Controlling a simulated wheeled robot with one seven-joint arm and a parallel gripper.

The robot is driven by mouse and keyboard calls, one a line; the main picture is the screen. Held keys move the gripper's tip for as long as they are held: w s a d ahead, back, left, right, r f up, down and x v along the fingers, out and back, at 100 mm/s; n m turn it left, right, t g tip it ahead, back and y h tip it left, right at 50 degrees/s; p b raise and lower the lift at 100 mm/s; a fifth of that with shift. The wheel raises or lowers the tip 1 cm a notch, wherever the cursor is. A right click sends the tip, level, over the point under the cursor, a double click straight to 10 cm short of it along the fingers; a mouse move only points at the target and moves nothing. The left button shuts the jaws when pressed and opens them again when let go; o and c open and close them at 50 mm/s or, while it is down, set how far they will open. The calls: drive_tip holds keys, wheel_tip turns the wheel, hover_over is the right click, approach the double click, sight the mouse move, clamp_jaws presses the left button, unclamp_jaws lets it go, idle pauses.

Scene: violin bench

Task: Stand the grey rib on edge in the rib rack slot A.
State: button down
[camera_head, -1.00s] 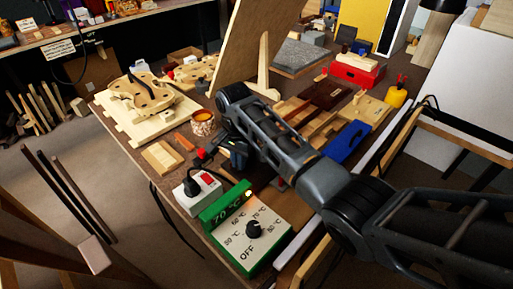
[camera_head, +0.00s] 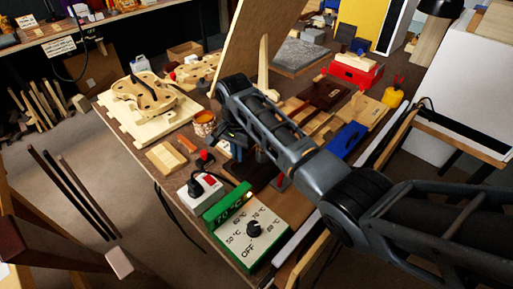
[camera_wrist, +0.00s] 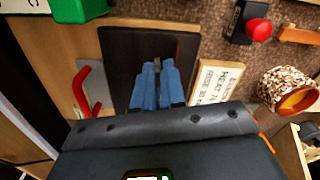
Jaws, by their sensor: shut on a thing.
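My gripper (camera_wrist: 159,66) shows its two blue fingers in the wrist view, close together over a dark flat board (camera_wrist: 121,48). A small grey piece (camera_wrist: 158,62) shows between the fingertips. It may be the grey rib, but most of it is hidden by the fingers. In the head view my gripper (camera_head: 238,150) is over the bench behind the green control box, partly hidden by my arm. I cannot make out the rib in that view. I cannot pick out the rib rack or its slot A for certain in either view.
The green temperature box (camera_head: 250,228) and white socket block (camera_head: 199,190) stand at the near bench edge. A cup (camera_head: 204,124) and violin body (camera_head: 146,94) lie left. A blue box (camera_head: 346,138) is right. A red-handled grey plate (camera_wrist: 94,88) lies beside the dark board.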

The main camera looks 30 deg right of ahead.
drive_tip(key=shift+r+p, duration=1)
drive_tip(key=shift+r, duration=0.2)
